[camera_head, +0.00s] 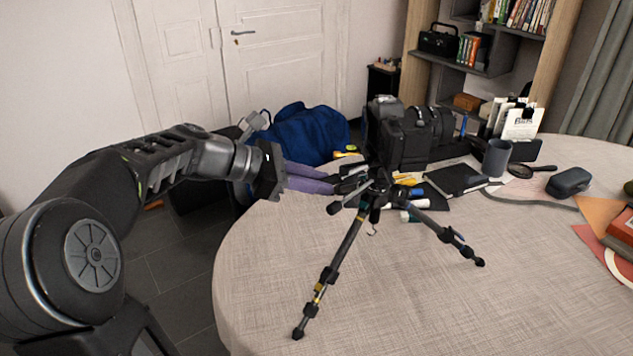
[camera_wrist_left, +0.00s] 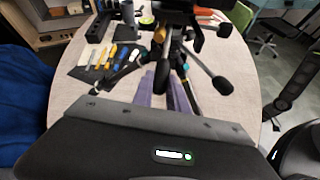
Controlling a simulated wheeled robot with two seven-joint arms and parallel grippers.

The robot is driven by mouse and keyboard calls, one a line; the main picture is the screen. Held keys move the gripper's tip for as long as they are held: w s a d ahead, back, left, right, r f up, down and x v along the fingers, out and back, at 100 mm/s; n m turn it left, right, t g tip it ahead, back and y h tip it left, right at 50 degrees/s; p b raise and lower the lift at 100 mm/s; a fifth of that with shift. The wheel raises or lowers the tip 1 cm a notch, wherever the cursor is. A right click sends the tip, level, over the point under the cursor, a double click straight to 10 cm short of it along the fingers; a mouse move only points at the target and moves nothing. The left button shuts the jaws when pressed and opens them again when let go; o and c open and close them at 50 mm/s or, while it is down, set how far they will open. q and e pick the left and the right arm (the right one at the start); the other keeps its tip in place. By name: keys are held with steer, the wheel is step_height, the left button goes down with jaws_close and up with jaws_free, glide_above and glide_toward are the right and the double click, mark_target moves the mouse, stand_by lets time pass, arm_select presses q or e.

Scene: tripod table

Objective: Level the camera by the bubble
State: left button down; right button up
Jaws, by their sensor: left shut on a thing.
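A black camera (camera_head: 398,132) with a lens sits on top of a small black tripod (camera_head: 345,240) on the table. It looks close to upright; no bubble level can be made out. The underside of the camera (camera_wrist_left: 185,8) shows at the top of the left wrist view. My left gripper (camera_head: 333,182) has purple fingers that reach the tripod head from the left. In the left wrist view they are shut on a black tripod handle (camera_wrist_left: 181,92). A second handle with a black knob (camera_wrist_left: 222,86) sticks out to the right there. My right gripper is out of view.
Pens and markers on a black mat (camera_wrist_left: 85,72) lie behind the tripod. A grey mug (camera_head: 496,158), a notebook (camera_head: 455,180), a magnifying glass (camera_head: 522,170) and a dark case (camera_head: 569,182) stand to the right. The round table's (camera_head: 400,310) front is clear.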

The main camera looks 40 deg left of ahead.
arm_select(q)
steer(key=c, duration=1.3)
jaws_free()
steer(key=v, duration=0.7)
steer(key=shift+s+a+p, duration=0.2)
steer(key=shift+s+p, duration=0.1)
steer(key=shift+p, duration=0.1)
steer(key=shift+r, duration=0.1)
